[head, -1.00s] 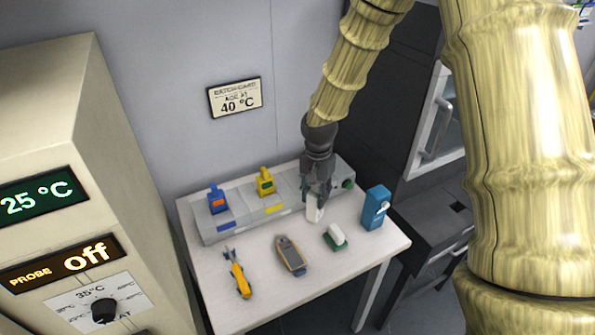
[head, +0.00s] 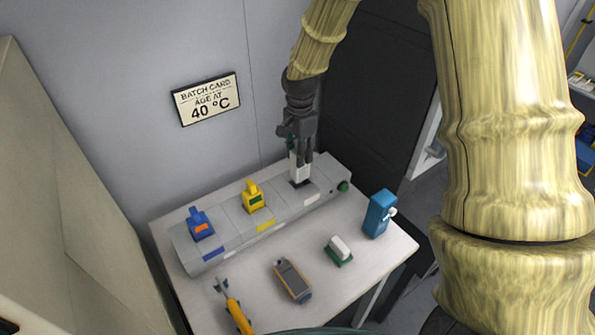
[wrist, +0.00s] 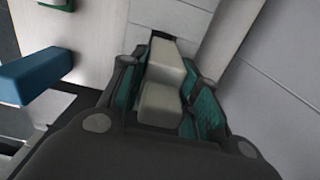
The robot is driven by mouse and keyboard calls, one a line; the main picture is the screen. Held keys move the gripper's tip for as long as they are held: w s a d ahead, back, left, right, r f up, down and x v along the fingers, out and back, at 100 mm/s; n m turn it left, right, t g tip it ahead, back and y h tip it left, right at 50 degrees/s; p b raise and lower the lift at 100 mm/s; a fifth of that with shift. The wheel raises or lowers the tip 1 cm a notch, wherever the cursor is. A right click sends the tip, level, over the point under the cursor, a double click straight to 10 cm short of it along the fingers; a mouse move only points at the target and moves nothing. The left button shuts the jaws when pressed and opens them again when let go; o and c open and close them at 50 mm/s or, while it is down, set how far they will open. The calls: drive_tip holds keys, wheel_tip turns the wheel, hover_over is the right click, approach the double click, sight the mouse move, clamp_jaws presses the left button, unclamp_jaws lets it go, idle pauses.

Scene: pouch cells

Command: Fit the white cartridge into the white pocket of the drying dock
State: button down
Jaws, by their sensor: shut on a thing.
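My gripper (head: 300,158) is shut on the white cartridge (head: 299,173), which hangs roughly upright at the right part of the grey drying dock (head: 228,228). The cartridge's lower end is at the dark opening of the white pocket (head: 300,185), behind a white label (head: 311,199). I cannot tell whether its tip is inside or just above. In the wrist view the cartridge (wrist: 160,100) sits between the green-padded fingers, with a dark slot edge showing at its far end.
A blue cartridge (head: 200,226) and a yellow cartridge (head: 252,199) stand in the dock's other pockets. On the table (head: 330,282) lie a grey handheld device (head: 292,280), a yellow-handled tool (head: 235,312) and a white block on a green base (head: 338,249). A blue dispenser (head: 378,214) stands at right.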

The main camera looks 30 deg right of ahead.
sight(300, 170)
wheel_tip(300, 170, down, 2)
drive_tip(key=shift+w+d+f, duration=0.15)
drive_tip(key=shift+f, duration=0.05)
drive_tip(key=shift+f+p, duration=0.4)
drive_tip(key=shift+f, duration=0.05)
drive_tip(key=shift+f+p, duration=0.4)
drive_tip(key=shift+f, duration=1.25)
drive_tip(key=shift+f, duration=0.1)
drive_tip(key=c, duration=1.1)
unclamp_jaws()
drive_tip(key=shift+o, duration=0.2)
wheel_tip(300, 170, up, 12)
drive_tip(key=p, duration=0.8)
drive_tip(key=shift+p, duration=0.4)
